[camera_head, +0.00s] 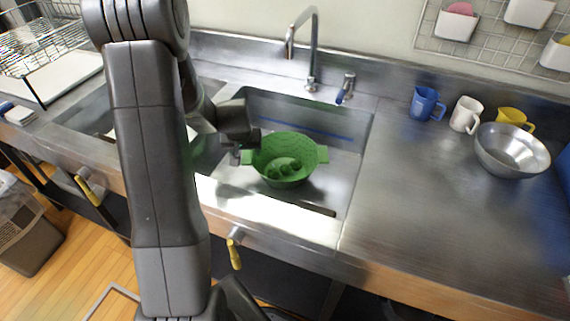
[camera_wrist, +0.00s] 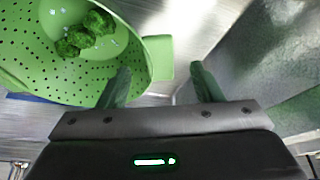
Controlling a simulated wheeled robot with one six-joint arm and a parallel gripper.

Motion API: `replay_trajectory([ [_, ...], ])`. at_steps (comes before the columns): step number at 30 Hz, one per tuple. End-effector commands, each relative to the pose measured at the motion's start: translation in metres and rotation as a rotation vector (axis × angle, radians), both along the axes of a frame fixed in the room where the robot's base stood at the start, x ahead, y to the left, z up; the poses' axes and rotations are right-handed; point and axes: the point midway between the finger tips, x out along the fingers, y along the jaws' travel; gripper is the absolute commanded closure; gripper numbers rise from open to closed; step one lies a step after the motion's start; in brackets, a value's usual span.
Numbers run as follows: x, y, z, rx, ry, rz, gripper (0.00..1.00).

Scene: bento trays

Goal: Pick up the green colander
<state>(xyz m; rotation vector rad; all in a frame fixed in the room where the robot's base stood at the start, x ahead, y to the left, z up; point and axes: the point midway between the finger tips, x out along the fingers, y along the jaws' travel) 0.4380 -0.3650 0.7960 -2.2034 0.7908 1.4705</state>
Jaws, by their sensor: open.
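The green colander (camera_head: 272,150) stands upright in the steel sink basin, with several dark green pieces, perhaps broccoli, inside. It has a flat tab handle on each side. In the wrist view the colander (camera_wrist: 40,82) fills the upper left, and its handle (camera_wrist: 158,57) lies just beyond the gap between my fingers. My gripper (camera_wrist: 157,85) is open and empty. One finger overlaps the colander's rim in the picture; I cannot tell whether it touches. In the head view my gripper (camera_head: 238,155) is at the colander's left handle, which it partly hides.
The faucet (camera_head: 313,50) rises behind the sink. A blue mug (camera_head: 424,104), a white mug (camera_head: 465,114), a yellow mug (camera_head: 512,116) and a steel bowl (camera_head: 510,150) stand on the right counter. A dish rack (camera_head: 35,45) is at the far left. The right counter's front is clear.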

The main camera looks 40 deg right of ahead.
Motion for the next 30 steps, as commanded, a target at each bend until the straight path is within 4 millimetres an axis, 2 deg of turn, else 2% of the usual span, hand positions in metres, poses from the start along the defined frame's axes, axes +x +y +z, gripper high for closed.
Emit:
replay_trajectory([
  [7, 0.009, -0.009, -0.025, 0.001, 0.002, -0.001, 0.41],
  [17, 0.011, -0.011, -0.028, -0.002, 0.000, -0.002, 0.41],
  [26, 0.011, -0.011, -0.028, -0.001, 0.001, -0.002, 0.99],
  [30, 0.011, -0.011, -0.028, -0.002, 0.000, -0.002, 1.00],
])
